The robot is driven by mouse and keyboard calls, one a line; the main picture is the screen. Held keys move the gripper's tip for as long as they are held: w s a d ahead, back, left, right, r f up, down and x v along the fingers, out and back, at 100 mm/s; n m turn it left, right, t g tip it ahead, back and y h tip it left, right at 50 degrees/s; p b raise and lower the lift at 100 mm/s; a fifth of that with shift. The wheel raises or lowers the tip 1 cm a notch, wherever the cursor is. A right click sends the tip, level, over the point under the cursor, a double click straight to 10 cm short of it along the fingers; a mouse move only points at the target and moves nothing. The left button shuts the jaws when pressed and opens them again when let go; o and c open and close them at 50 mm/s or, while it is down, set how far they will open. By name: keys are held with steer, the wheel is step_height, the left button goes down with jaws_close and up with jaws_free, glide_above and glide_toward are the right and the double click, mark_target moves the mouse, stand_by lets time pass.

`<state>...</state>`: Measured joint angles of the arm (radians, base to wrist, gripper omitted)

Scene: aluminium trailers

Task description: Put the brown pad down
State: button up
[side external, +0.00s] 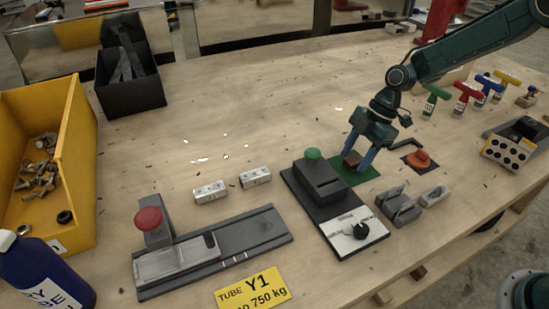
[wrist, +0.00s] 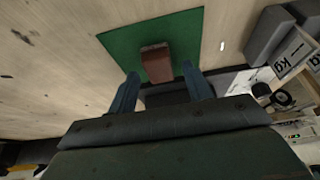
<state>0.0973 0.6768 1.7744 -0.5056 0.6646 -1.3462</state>
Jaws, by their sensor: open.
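The brown pad (side external: 352,161) is a small block resting on a green mat (side external: 369,173) on the wooden bench. In the wrist view the brown pad (wrist: 157,62) lies on the green mat (wrist: 122,45), ahead of my fingertips and between their lines. My gripper (side external: 362,158) points down at the mat with its two blue fingers around or just beside the pad in the side view. In the wrist view my gripper (wrist: 160,80) has its fingers spread, with a gap on both sides of the pad. The gripper is open.
A dark device with a green knob (side external: 313,154) stands left of the mat. Grey blocks (side external: 398,205) stand to the right front, and an orange knob (side external: 420,157) is right of the gripper. A red-knobbed fixture (side external: 150,219) is at front left. The bench behind is mostly clear.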

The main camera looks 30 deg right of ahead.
steer(key=v, duration=1.1)
steer(key=shift+r, duration=0.15)
steer(key=shift+d+r, duration=0.1)
steer(key=s+a+r+m+t+h, duration=0.1)
steer(key=s+r+m+t+h, duration=0.15)
steer(key=s+r+m, duration=0.8)
steer(key=s+d+m+t+h, duration=0.2)
steer(key=s+m, duration=0.5)
steer(key=s, duration=1.1)
steer(key=shift+s+d+r+t, duration=0.3)
steer(key=shift+s+d+t, duration=0.1)
steer(key=shift+t, duration=0.15)
